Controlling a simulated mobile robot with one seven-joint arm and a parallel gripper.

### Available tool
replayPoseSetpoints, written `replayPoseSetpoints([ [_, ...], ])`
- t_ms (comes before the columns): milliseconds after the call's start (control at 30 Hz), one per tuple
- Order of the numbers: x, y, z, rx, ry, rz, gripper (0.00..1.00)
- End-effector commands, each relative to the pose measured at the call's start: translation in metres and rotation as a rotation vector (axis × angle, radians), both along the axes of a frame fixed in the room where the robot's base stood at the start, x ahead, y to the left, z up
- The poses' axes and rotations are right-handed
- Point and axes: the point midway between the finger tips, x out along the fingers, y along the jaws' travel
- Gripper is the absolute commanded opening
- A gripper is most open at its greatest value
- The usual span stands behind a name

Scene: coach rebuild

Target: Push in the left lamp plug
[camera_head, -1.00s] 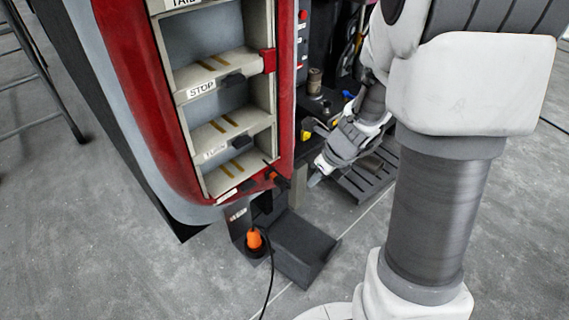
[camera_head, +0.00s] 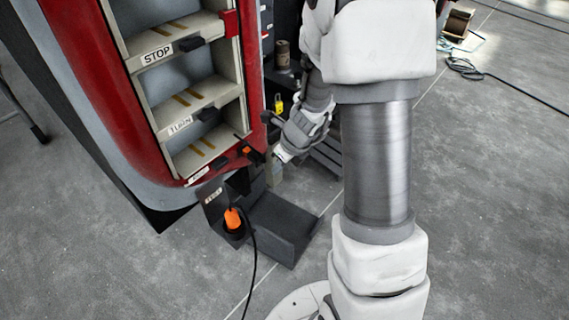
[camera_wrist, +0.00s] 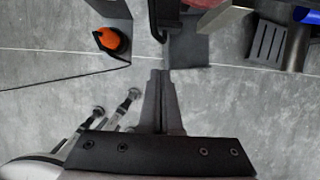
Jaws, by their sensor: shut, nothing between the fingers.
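A tall red lamp housing (camera_head: 95,85) with open, labelled compartments stands at left in the head view. At its lower right corner is a small dark plug with an orange part (camera_head: 247,151), which I take to be the lamp plug; how far in it sits cannot be told. The plug is not clear there.
A dark slotted tray (camera_wrist: 267,42) lies to the right. Floor at front is clear.

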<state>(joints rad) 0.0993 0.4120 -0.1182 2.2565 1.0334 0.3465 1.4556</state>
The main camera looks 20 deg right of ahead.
Motion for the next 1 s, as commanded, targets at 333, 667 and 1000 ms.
replayPoseSetpoints([
  [333, 0.034, 0.020, -0.001, -0.001, 0.000, 0.002, 0.00],
  [667, 0.035, 0.021, -0.001, 0.000, 0.000, 0.000, 0.00],
  [1000, 0.054, 0.031, 0.002, -0.001, 0.001, 0.003, 0.00],
])
